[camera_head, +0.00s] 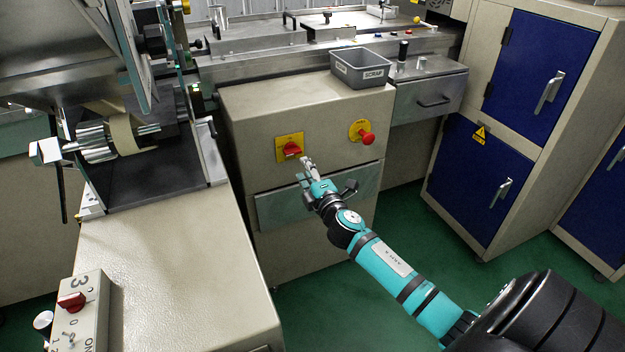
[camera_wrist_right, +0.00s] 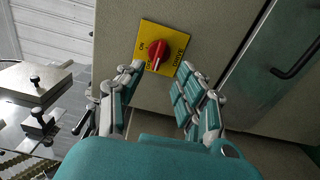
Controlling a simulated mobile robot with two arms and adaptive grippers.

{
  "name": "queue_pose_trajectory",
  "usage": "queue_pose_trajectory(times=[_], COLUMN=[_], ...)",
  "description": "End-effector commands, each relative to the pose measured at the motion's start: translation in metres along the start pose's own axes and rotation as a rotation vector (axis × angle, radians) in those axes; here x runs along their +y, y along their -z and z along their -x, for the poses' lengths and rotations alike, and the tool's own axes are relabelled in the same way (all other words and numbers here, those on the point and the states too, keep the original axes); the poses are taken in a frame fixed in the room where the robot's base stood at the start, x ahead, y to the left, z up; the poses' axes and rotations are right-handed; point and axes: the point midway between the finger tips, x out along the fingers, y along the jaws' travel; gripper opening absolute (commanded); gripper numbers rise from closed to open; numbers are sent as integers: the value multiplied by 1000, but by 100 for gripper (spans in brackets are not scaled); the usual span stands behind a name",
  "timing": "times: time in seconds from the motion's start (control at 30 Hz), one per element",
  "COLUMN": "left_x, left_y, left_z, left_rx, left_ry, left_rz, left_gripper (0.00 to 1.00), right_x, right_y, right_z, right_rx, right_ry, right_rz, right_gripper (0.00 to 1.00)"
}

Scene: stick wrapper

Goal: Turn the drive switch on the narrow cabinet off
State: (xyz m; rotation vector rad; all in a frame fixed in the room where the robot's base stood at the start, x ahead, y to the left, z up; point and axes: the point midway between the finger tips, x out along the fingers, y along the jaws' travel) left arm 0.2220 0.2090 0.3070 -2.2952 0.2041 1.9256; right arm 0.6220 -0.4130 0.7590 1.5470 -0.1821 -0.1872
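The narrow cabinet (camera_head: 240,110) is beige and stands in the middle of the head view. The drive switch is a red knob (camera_head: 291,149) on a yellow plate (camera_head: 283,141), on the cabinet's front. In the right wrist view the red knob (camera_wrist_right: 156,55) shows on its yellow plate (camera_wrist_right: 180,46), which reads DRIVE and ON; the other lettering is partly hidden. My right gripper (camera_head: 305,168) is just below and right of the switch in the head view. In the wrist view its fingers (camera_wrist_right: 162,90) are spread, with the knob beyond them and nothing between. My left gripper is not in view.
A red mushroom button (camera_head: 367,138) on a yellow plate sits to the right on the same cabinet. A grey scrap bin (camera_head: 360,68) stands on top. A metal drawer front (camera_head: 270,208) is below the switch. A beige machine table (camera_head: 170,265) is at left.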

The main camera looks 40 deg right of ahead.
Motion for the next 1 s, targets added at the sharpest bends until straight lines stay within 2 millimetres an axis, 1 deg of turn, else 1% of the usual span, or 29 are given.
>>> queue_pose_trajectory(times=[0.03,0.1,0.2,0.3,0.43,1.0], left_x=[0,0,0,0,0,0], left_y=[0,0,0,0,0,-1], left_z=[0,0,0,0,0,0], left_rx=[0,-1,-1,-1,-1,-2], left_ry=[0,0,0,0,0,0], left_rz=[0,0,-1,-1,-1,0], left_gripper=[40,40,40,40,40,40], right_x=[-2,-1,-1,-1,0,0], right_y=[0,0,0,0,0,0], right_z=[11,23,35,42,45,44], right_rx=[1,2,1,0,-1,0], right_ry=[2,1,1,1,0,0], right_rz=[0,0,-1,0,0,0], right_gripper=[36,36,36,36,36,36])
